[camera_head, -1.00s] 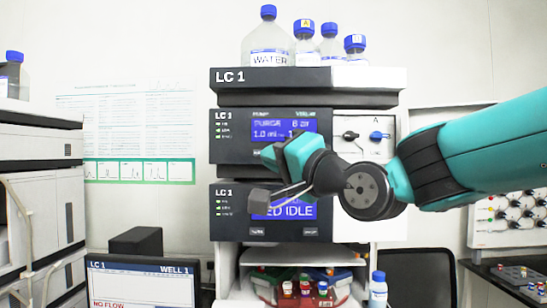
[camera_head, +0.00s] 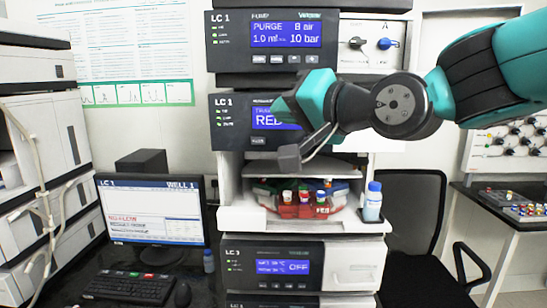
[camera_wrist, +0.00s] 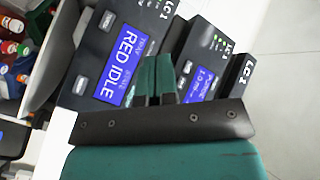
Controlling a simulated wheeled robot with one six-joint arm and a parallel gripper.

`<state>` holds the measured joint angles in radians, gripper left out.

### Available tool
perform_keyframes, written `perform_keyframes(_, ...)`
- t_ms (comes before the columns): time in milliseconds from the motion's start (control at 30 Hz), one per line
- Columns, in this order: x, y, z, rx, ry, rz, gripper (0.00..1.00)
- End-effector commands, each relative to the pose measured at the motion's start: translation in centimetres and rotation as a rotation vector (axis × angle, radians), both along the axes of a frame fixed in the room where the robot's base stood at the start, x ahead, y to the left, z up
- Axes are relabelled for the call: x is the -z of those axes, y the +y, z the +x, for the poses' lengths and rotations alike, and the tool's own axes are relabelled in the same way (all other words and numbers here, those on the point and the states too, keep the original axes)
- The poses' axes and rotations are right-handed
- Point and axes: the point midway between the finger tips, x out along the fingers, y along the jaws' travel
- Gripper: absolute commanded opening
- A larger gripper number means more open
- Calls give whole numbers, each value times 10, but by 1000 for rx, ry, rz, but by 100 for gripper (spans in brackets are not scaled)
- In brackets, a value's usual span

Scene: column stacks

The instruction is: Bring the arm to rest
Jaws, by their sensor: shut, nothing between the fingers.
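My gripper (camera_head: 289,156) hangs in front of the LC 1 column stack, near the module with the blue screen reading "RED" (camera_head: 272,118). My teal and black arm reaches in from the right and covers part of that screen. In the wrist view my gripper (camera_wrist: 160,64) has its fingers together with nothing held. There the same module's screen reads "RED IDLE" (camera_wrist: 122,66). I cannot tell the exact gap between my gripper and the module front.
The pump module's screen (camera_head: 285,35) reads PURGE. Below is an open bay with a red vial tray (camera_head: 300,210) and a blue-capped bottle (camera_head: 372,203). A monitor (camera_head: 152,210) and keyboard (camera_head: 130,287) stand left. A black chair (camera_head: 415,235) stands right.

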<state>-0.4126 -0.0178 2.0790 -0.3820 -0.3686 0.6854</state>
Motion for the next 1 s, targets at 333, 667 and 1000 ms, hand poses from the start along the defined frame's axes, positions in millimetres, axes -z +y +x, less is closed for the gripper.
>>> perform_keyframes(333,199,-88,-155,-381,375,-800,0)
perform_keyframes(667,245,-130,-235,-657,515,-1018,0)
perform_keyframes(1000,245,-130,-236,-660,516,-1019,0)
